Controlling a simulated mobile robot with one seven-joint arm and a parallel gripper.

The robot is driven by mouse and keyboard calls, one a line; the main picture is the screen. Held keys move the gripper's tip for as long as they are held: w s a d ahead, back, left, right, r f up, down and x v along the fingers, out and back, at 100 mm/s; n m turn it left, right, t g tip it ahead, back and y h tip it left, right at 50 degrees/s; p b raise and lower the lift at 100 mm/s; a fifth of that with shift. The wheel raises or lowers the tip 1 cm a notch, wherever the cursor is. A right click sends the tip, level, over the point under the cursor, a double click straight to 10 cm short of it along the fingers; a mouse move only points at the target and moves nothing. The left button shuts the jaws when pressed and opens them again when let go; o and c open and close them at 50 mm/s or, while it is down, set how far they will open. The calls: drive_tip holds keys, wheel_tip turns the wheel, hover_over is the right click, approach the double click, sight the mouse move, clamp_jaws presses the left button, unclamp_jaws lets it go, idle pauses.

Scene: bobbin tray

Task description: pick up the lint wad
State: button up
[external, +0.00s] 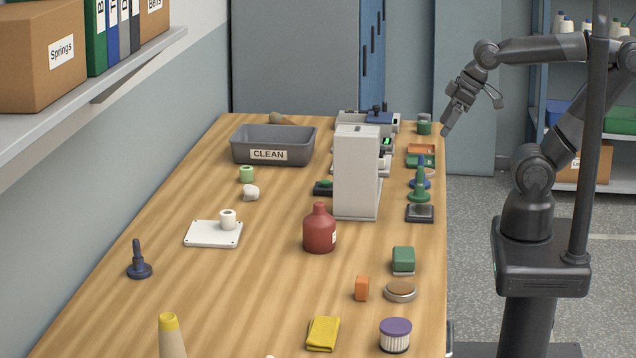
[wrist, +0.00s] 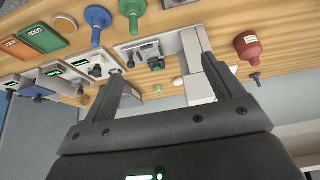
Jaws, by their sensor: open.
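A small whitish lump (external: 251,192), which looks like the lint wad, lies on the wooden table left of centre in the external view. It sits just in front of a pale green bobbin (external: 247,174); it is too small to tell its texture. My gripper (external: 447,131) is raised at the table's far right edge, well away from the lump. In the wrist view my gripper (wrist: 165,72) has its two fingers spread with nothing held between them.
A white tray (external: 200,239) with a white bobbin stands nearer, and the grey CLEAN bin (external: 240,153) behind. A tall white box (external: 355,180) and a red bottle (external: 319,232) stand between my arm and the lump. The table's left side is mostly clear.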

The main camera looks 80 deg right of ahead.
drive_tip(key=shift+c, duration=1.4)
drive_tip(key=shift+w, duration=0.1)
